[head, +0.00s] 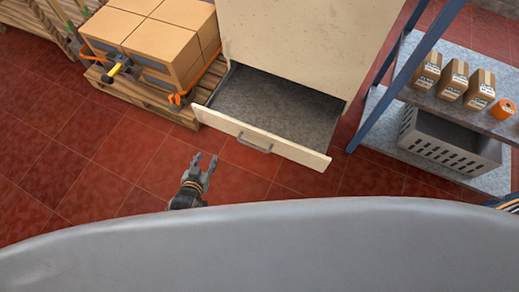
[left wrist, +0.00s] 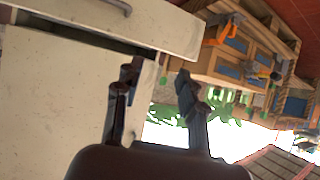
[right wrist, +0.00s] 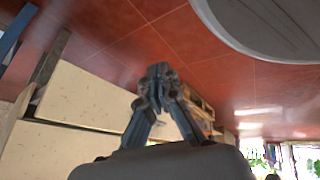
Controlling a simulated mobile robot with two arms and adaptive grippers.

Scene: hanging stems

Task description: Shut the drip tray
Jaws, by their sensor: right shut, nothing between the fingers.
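The drip tray (head: 285,103) is a grey, drawer-like tray pulled out from the base of a cream cabinet (head: 310,35). Its cream front (head: 222,121) carries a dark bar handle (head: 254,144), and its inside looks empty. The tray front also shows in the left wrist view (left wrist: 150,30), with a dark gap beside it. My left gripper (head: 205,162) is open and empty, in front of the tray front and left of the handle, apart from both. Its two spread fingers show in the left wrist view (left wrist: 158,80). My right gripper (right wrist: 158,72) is shut and empty; the head view does not show it.
A pallet (head: 150,103) with cardboard boxes (head: 160,40), an orange strap and a yellow-handled tool stands left of the tray. A blue-framed shelf (head: 377,101) with small boxes and a grey crate (head: 447,147) stands right. Red tiled floor (head: 110,165) is clear in front.

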